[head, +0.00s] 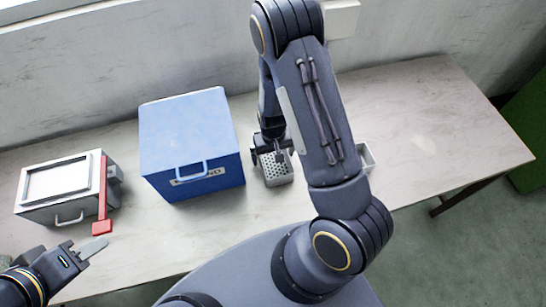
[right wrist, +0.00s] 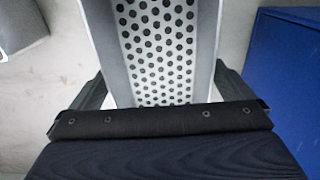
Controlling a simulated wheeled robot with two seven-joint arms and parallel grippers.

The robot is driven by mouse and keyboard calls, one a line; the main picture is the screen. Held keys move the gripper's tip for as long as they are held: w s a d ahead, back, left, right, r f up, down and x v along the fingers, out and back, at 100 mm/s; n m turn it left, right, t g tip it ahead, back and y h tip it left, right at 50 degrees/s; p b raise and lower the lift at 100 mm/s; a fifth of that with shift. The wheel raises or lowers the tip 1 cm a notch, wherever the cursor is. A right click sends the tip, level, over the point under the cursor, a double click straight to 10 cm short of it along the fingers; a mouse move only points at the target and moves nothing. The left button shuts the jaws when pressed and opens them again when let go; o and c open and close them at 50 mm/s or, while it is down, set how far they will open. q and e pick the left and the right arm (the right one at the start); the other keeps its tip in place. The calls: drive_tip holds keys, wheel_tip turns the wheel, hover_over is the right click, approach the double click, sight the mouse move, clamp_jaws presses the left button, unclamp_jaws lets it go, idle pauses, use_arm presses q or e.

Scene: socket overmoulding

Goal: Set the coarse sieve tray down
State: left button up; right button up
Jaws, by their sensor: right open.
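The coarse sieve tray (head: 278,172) is a grey metal tray with round holes, on the table just right of the blue box. In the right wrist view the tray (right wrist: 160,50) fills the middle, its holed floor between two plain side walls. My right gripper (head: 268,150) is at the tray's upper end in the head view. In the right wrist view its dark fingers (right wrist: 160,92) stand apart, one on each side of the tray; I cannot tell whether they touch it.
The blue box (head: 190,135) with a front handle stands close left of the tray. A grey box (head: 65,190) with a framed lid and a red bar (head: 103,195) is further left. A pale container (head: 367,157) is partly hidden by my right arm. The table's right end is clear.

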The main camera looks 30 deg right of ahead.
drive_tip(key=c, duration=1.1)
